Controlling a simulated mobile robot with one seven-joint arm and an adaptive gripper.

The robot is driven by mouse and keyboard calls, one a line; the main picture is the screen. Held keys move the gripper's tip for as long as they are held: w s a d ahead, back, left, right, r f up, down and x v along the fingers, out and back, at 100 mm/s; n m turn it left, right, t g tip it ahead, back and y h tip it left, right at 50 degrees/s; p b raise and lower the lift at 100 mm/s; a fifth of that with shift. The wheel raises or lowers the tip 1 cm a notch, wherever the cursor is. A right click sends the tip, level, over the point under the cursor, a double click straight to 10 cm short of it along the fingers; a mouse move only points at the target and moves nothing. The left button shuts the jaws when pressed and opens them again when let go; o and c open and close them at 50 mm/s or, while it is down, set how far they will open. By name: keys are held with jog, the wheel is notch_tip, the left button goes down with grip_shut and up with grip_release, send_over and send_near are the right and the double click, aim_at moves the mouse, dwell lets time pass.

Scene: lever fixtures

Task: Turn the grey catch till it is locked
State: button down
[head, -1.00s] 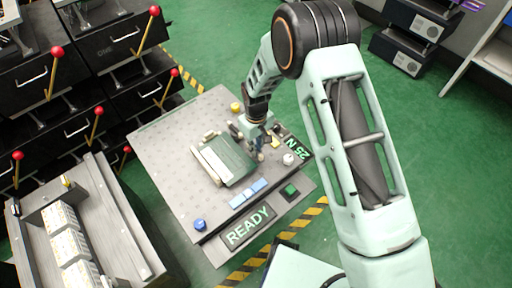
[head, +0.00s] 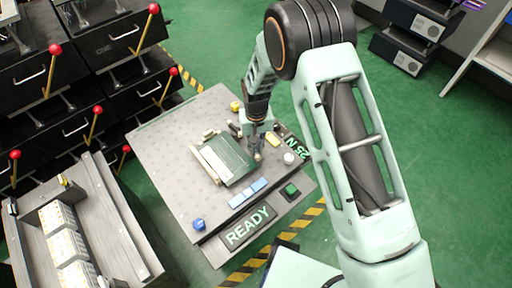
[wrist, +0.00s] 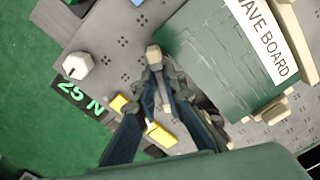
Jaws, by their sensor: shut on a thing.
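The grey catch (wrist: 153,58) shows in the wrist view as a small pale grey lever end at my fingertips, beside the green board marked "WAVE BOARD" (wrist: 225,60). My gripper (wrist: 163,88) is shut on it, with dark fingers on either side. In the head view my gripper (head: 257,152) points down at the right edge of the green board (head: 232,158) on the grey fixture plate (head: 185,130). The catch's pivot and most of its body are hidden by my fingers, so its exact angle cannot be told.
A white knob (head: 289,158), a yellow block (head: 273,139) and a "25 N" label (head: 296,147) lie close to the right. Black drawers with red-knobbed levers stand left.

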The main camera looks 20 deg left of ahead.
aim_at(256, 149)
jog(key=m, duration=1.2)
dwell(0.6)
jog(key=c, duration=2)
grip_release()
jog(key=shift+r, duration=0.1)
notch_tip(256, 149, up, 12)
jog(key=shift+f, duration=0.1)
